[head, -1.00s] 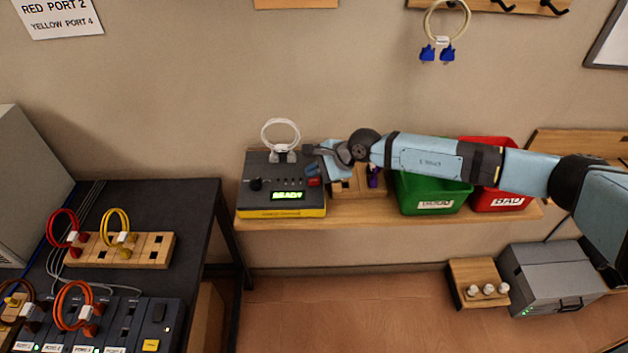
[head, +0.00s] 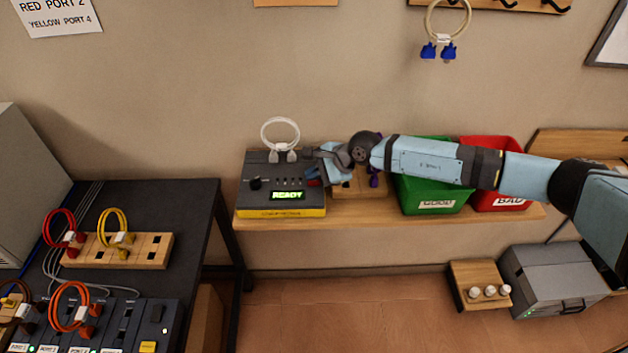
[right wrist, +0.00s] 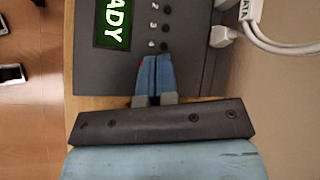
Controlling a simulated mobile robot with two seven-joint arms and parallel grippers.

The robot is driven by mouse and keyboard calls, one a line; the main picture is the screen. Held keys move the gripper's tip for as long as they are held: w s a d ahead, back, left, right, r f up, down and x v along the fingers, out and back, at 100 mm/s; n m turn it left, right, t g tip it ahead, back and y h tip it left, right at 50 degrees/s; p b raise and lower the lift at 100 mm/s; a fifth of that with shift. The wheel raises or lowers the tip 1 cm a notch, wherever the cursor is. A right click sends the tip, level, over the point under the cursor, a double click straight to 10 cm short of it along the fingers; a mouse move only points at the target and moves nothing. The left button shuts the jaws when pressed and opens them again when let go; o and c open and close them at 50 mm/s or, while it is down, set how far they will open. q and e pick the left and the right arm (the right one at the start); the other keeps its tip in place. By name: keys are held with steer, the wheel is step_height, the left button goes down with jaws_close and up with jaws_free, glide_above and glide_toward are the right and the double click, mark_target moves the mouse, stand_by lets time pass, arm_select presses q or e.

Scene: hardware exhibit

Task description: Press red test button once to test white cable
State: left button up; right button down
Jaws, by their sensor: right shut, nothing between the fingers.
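The dark grey cable tester (head: 262,198) with a yellow front edge sits on the wooden shelf; its green display (head: 287,195) reads READY. The white cable (head: 281,131) stands looped at the tester's back, its plugs at the tester; it also shows in the right wrist view (right wrist: 272,44). My right gripper (head: 314,176) is shut and empty, its blue fingertips (right wrist: 154,62) over the tester's right part. My left gripper is out of view.
A green bin (head: 432,198) and a red bin (head: 498,203) stand right of the tester, partly behind my right arm. A wooden block (head: 352,190) lies between tester and green bin. A dark table (head: 190,205) with colored cables is at left.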

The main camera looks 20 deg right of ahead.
mark_target(314, 182)
steer(key=shift+f, duration=0.25)
steer(key=shift+r, duration=0.9)
steer(key=shift+r+p, duration=1.4)
steer(key=shift+r, duration=1.15)
steer(key=shift+f, duration=0.1)
